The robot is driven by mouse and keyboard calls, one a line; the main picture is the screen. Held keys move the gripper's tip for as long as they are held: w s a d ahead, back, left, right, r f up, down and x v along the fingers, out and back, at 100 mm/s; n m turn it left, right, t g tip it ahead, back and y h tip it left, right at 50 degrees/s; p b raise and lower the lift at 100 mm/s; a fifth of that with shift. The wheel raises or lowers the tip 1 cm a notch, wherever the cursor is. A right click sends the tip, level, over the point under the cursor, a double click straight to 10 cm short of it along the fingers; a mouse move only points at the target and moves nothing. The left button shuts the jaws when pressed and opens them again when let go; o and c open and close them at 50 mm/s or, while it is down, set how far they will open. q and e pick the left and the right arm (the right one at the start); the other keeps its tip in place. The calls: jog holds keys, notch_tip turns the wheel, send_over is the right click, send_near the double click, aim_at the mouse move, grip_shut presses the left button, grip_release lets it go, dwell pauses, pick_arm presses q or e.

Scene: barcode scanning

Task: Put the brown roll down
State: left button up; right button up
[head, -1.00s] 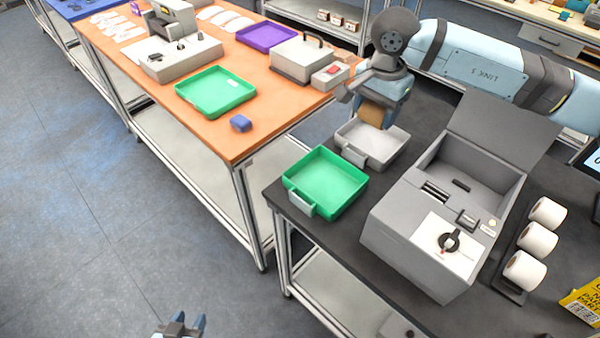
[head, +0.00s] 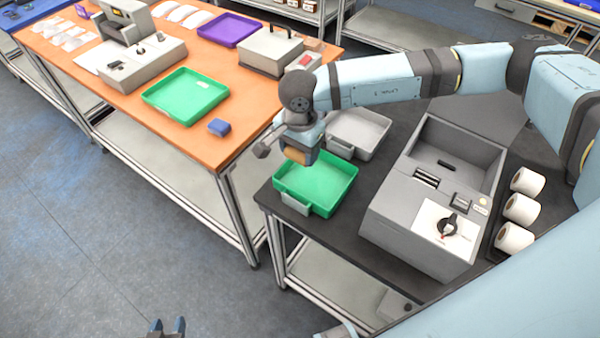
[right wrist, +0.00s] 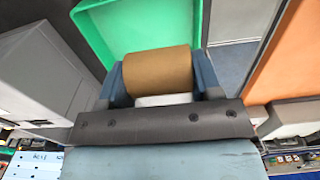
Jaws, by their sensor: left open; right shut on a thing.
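The brown roll (right wrist: 158,72) is held between the fingers of my right gripper (right wrist: 160,82) in the right wrist view. In the head view the right gripper (head: 299,158) points down with the brown roll (head: 296,156) over the back left part of the green tray (head: 335,190) on the black table. The roll is above the tray, and the tray's floor under it is partly hidden by the gripper. My left gripper (head: 167,327) is open and empty at the bottom edge of the head view, away from the tables.
A grey-white tray (head: 374,133) stands behind the green tray. A grey machine (head: 415,222) stands to its right, with several white rolls (head: 521,209) beyond. The orange table (head: 195,138) holds another green tray (head: 160,97) and a blue object (head: 219,128).

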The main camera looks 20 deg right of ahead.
aim_at(299, 184)
notch_tip(299, 184, down, 10)
jog(key=shift+r+p, duration=0.2)
jog(key=shift+p, duration=0.4)
jog(key=shift+f, duration=0.3)
jog(key=shift+f+b, duration=0.2)
jog(key=shift+b, duration=0.1)
jog(key=o, duration=0.6)
jog(key=shift+r, duration=0.1)
